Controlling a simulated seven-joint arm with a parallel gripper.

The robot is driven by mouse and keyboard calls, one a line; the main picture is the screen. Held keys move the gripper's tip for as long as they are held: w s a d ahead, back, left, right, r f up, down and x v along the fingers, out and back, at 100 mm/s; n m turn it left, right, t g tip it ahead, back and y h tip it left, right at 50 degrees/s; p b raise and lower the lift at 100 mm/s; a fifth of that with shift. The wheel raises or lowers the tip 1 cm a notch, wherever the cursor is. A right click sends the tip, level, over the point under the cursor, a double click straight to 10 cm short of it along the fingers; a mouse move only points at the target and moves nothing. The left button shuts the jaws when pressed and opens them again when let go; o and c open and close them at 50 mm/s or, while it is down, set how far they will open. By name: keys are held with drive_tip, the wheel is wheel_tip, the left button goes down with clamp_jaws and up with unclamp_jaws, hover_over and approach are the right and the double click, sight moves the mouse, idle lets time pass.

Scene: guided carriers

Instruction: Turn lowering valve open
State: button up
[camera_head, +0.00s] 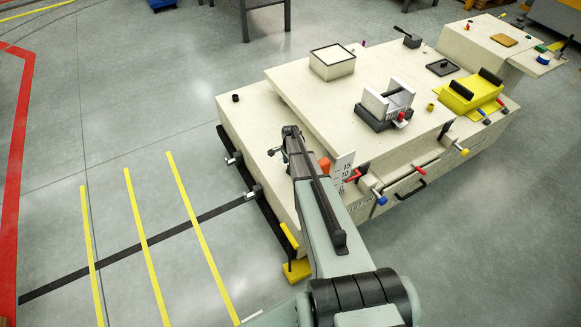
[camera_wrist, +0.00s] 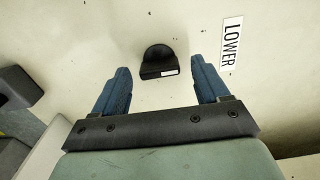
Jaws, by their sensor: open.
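The lowering valve is a black rounded knob (camera_wrist: 157,56) with a small white mark on its lower edge, on a pale panel in the wrist view. A white "LOWER" label (camera_wrist: 231,44) is to its right. My gripper (camera_wrist: 160,67) is open, with one blue finger to the left of the knob and one to the right. A clear gap shows on both sides, and neither finger touches the knob. I cannot tell how far the fingertips are from the panel. In the head view my arm hides the knob and most of the gripper.
A cream carrier (camera_head: 245,140) fills the middle of the head view. On it are a grey cradle (camera_head: 374,104), a yellow cradle (camera_head: 464,98) and a square box (camera_head: 332,64). A black handle (camera_head: 412,190) and coloured knobs line its front side. The floor to the left is clear.

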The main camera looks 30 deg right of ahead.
wheel_tip(320, 180, up, 13)
drive_tip(key=shift+f, duration=0.15)
idle(0.5)
drive_tip(key=s+a+r+n, duration=0.3)
drive_tip(key=s+a+n, duration=0.6)
drive_tip(key=a, duration=0.5)
drive_tip(key=s+a+r+n, duration=0.3)
drive_tip(key=s+a+n, duration=0.65)
drive_tip(key=a, duration=0.35)
drive_tip(key=s+f+g, duration=0.3)
drive_tip(key=s+f, duration=0.7)
drive_tip(key=s, duration=0.4)
drive_tip(key=s+f+g, duration=0.3)
drive_tip(key=s+f, duration=0.7)
drive_tip(key=s, duration=0.5)
drive_tip(key=shift+s+f+g, duration=0.3)
drive_tip(key=shift+f+g, duration=0.05)
drive_tip(key=shift+g, duration=0.05)
